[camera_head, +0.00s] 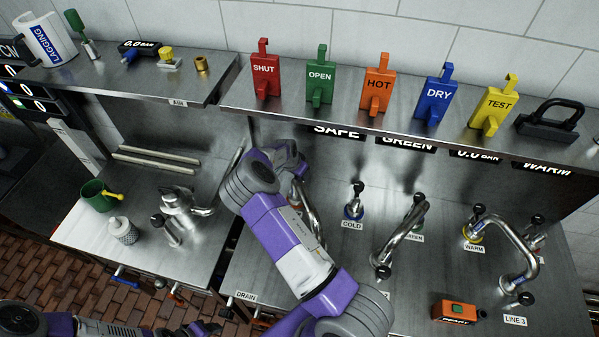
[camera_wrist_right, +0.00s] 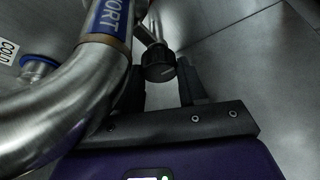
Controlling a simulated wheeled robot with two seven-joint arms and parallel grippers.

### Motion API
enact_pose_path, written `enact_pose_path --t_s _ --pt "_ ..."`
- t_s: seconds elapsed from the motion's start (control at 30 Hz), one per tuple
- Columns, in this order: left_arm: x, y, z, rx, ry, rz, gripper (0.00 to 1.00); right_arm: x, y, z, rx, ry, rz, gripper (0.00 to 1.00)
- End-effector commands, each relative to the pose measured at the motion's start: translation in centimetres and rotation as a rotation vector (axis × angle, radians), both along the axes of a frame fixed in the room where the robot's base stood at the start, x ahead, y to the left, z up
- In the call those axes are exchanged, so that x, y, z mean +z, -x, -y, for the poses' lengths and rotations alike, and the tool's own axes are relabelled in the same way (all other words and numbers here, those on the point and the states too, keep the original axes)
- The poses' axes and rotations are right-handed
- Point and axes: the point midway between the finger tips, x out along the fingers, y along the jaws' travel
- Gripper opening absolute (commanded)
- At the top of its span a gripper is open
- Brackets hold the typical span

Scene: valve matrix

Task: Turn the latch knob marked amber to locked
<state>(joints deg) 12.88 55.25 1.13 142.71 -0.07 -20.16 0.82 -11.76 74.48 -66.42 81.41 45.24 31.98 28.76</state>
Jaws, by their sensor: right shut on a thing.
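In the right wrist view a black knob (camera_wrist_right: 159,64) on a metal stem sits between the two dark fingers of my right gripper (camera_wrist_right: 162,84), which is shut on it. No amber mark or locked mark is readable on this knob. In the head view my purple right arm covers the knob and the fingers. My left arm lies at the bottom left edge, and its gripper (camera_head: 197,328) is partly cut off, so its opening is unclear.
A curved steel pipe (camera_wrist_right: 60,105) with a blue band passes close beside the right gripper. Black-knobbed valves with pipes, including COLD (camera_head: 353,206) and WARM (camera_head: 474,232), stand to the right. Coloured tags such as SHUT (camera_head: 265,80) stand on the shelf above.

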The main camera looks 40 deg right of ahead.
Motion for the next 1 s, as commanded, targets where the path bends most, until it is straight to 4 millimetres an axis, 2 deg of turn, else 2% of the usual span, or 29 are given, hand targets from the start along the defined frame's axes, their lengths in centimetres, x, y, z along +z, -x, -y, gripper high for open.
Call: enact_pose_path --t_s 0.4,0.43,0.6,0.87,1.0 --pt "-0.1 0.0 0.0 0.000 0.000 0.000 0.52 0.0 0.0 0.0 -0.035 0.002 0.001 0.11" --pt "-0.1 0.0 0.0 0.000 0.000 0.000 0.52 0.0 0.0 0.0 -0.035 0.001 0.002 0.43" --pt "-0.1 0.0 0.0 0.000 0.000 0.000 0.52 0.0 0.0 0.0 -0.034 0.002 0.002 0.67" --pt "-0.1 0.0 0.0 0.000 0.000 0.000 0.52 0.1 0.0 0.0 -0.033 0.002 0.001 0.67" --pt "-0.2 0.0 0.0 0.000 0.000 0.000 0.52 1.2 0.0 -0.5 -0.032 0.002 0.003 0.67"
